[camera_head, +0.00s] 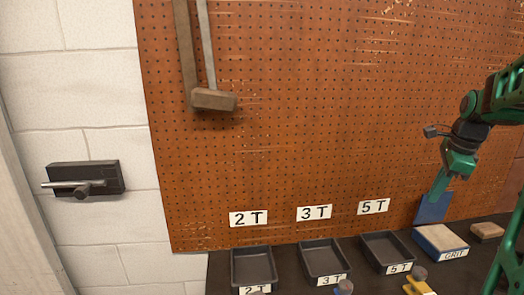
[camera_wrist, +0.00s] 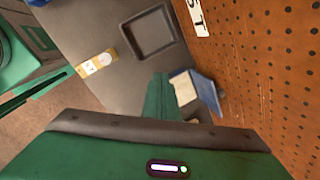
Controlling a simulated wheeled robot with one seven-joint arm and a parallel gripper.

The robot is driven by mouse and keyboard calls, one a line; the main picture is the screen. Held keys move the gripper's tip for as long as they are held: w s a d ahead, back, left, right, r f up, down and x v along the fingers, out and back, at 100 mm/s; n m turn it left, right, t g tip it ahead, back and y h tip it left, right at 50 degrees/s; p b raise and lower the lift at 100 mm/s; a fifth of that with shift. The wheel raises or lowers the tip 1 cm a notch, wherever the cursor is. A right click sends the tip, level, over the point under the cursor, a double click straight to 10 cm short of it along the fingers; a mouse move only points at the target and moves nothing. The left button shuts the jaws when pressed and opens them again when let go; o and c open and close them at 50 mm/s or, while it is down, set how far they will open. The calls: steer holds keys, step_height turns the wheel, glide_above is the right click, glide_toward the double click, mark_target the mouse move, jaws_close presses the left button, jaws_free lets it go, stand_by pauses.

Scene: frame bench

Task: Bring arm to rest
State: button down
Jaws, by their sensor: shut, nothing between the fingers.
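My gripper (camera_head: 437,192) is at the right in the head view, pointing down, with green fingers shut and nothing between them. It is in front of or just above a blue upright piece (camera_head: 432,208); I cannot tell whether they touch. In the wrist view the closed green fingers (camera_wrist: 160,92) reach over the dark bench, beside a pale-topped block (camera_wrist: 183,88) and the blue piece (camera_wrist: 207,92). My green arm comes in from the right edge of the head view.
Dark trays labelled 2T (camera_head: 253,266), 3T (camera_head: 323,260) and 5T (camera_head: 386,252) line the bench before a pegboard (camera_head: 300,130). A GRIT block (camera_head: 440,240) and a brown block (camera_head: 487,230) lie right. A yellow piece (camera_head: 418,286) is at the front. A hammer (camera_head: 213,99) hangs above.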

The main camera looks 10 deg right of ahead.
steer(key=s+a+f+n+g, duration=0.1)
steer(key=s+a+f+n, duration=0.3)
steer(key=s+a+n, duration=0.4)
steer(key=s+a+f+n+g, duration=0.1)
steer(key=s+a+f+n, duration=0.3)
steer(key=s+a+n, duration=0.5)
steer(key=s+n, duration=0.1)
steer(key=s, duration=0.4)
steer(key=shift+s+a+f+n+g+y, duration=0.15)
steer(key=shift+a+f+n+g+y, duration=0.15)
steer(key=shift+n+g, duration=0.1)
